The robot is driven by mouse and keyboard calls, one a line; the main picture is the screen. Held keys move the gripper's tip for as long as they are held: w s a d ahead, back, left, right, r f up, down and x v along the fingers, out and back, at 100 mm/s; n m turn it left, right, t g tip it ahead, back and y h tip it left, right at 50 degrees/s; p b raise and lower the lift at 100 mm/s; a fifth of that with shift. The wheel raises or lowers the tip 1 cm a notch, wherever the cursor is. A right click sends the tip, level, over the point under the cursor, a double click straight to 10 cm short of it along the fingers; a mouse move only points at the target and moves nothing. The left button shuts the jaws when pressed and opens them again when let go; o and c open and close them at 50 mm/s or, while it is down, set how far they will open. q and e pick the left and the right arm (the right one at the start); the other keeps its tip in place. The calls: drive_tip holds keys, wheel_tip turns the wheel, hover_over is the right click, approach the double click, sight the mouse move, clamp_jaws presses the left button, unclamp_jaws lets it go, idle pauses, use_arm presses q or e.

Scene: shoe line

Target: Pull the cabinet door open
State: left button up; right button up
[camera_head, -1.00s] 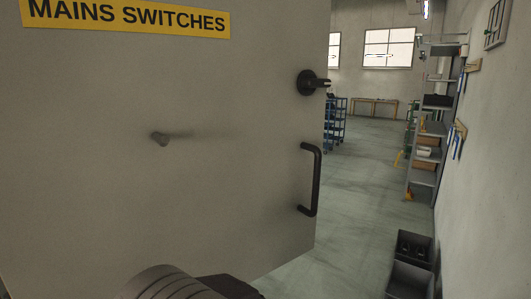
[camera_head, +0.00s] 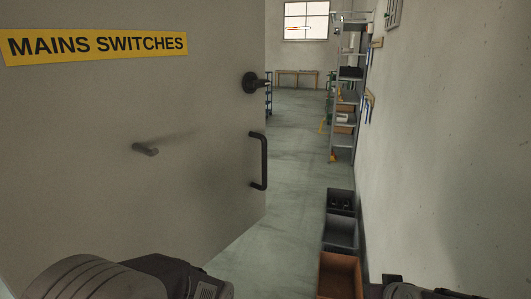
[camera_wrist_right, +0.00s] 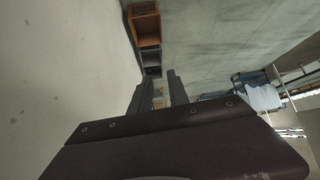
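The grey cabinet door (camera_head: 200,210) fills the left of the head view, with a yellow "MAINS SWITCHES" label (camera_head: 97,44). Its black bar handle (camera_head: 264,160) is upright near the right edge, below a black knob-like latch (camera_head: 252,84). A small grey peg (camera_head: 145,149) sticks out of the door. The cabinet body is not seen, so I cannot tell how far the door stands open. My left arm shows at the bottom left; its fingers are out of the picture. My right gripper (camera_wrist_right: 157,88) is open and empty in the right wrist view, away from the handle.
A pale wall (camera_head: 450,140) runs close along the right. At its foot stand grey bins (camera_head: 340,232) and an orange-brown crate (camera_head: 339,276). A shelf rack (camera_head: 346,100) stands farther back.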

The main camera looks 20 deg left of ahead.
sight(265, 154)
drive_tip(key=w+a+r+n+t+y, duration=0.1)
drive_tip(key=w+a+r+t+y, duration=0.1)
drive_tip(key=a+r, duration=0.55)
drive_tip(key=w+a+r+n+t+y+p, duration=0.1)
drive_tip(key=a+r+t, duration=0.25)
drive_tip(key=r, duration=0.65)
drive_tip(key=w+a+r+n+t+y, duration=0.1)
drive_tip(key=w+a+r+t+y, duration=0.1)
drive_tip(key=a+r, duration=0.55)
drive_tip(key=s+a+r+n+g+y+p, duration=0.1)
drive_tip(key=s+a+r+n+y, duration=0.1)
drive_tip(key=s+a+r+y, duration=0.35)
drive_tip(key=shift+h, duration=0.65)
drive_tip(key=p+x, duration=0.1)
drive_tip(key=x, duration=0.2)
drive_tip(key=p+x, duration=0.1)
drive_tip(key=x, duration=0.2)
drive_tip(key=a+p+x, duration=0.1)
drive_tip(key=p+x, duration=0.1)
drive_tip(key=x, duration=0.1)
drive_tip(key=shift+s+a+r, duration=0.15)
drive_tip(key=shift+a+r, duration=0.05)
drive_tip(key=shift+a, duration=0.1)
use_arm(q)
wheel_tip(265, 154, up, 6)
drive_tip(key=shift+s+a, duration=0.15)
drive_tip(key=shift+s, duration=0.15)
use_arm(e)
drive_tip(key=shift+f, duration=0.1)
clamp_jaws()
